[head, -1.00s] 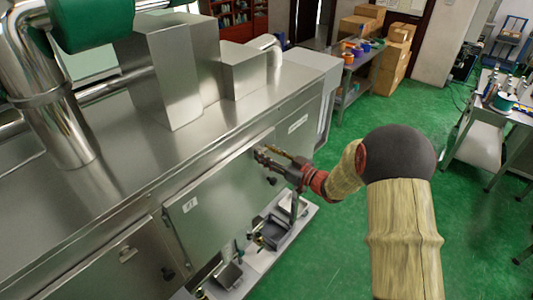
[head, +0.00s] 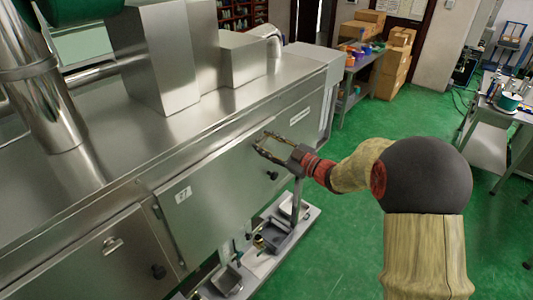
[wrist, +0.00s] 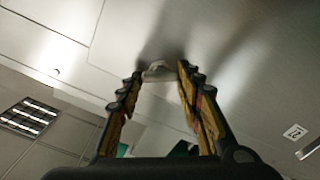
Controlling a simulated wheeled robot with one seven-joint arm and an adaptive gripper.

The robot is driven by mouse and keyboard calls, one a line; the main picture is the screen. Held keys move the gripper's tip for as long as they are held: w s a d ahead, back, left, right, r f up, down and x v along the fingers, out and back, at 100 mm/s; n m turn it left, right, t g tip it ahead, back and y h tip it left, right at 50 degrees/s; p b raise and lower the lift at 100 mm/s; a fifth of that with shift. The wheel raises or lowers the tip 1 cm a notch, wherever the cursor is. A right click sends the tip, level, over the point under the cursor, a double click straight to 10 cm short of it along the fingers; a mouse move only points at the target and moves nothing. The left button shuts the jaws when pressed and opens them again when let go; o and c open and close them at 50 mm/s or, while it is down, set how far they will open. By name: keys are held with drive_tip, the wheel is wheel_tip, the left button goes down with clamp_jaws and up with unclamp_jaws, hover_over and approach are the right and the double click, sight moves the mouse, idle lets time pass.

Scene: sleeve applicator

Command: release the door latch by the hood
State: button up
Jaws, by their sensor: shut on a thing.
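The steel door (head: 225,185) is a flat panel on the front of the machine and looks closed. My gripper (head: 260,143) is at its upper part, with two fingers reaching to the panel. In the wrist view, a small pale metal latch (wrist: 157,70) sits between the fingertips of my gripper (wrist: 160,76). The fingers stand some way apart, shut on the latch. In the head view the fingers largely hide the latch.
A dark knob (head: 272,175) is on the panel just below my gripper. Another door to the left has a metal latch (head: 113,245) and a dark knob (head: 158,271). Green floor (head: 345,225) is open to the right.

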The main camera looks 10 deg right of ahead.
drive_tip(key=n+b, duration=0.4)
drive_tip(key=b, duration=0.1)
drive_tip(key=n+b, duration=0.4)
drive_tip(key=b, duration=0.1)
drive_tip(key=n+b, duration=0.4)
drive_tip(key=b, duration=0.2)
drive_tip(key=shift+a+f, duration=0.1)
drive_tip(key=shift+f, duration=0.2)
drive_tip(key=o, duration=1)
drive_tip(key=shift+o, duration=0.8)
drive_tip(key=shift+r, duration=0.1)
drive_tip(key=v, duration=1.2)
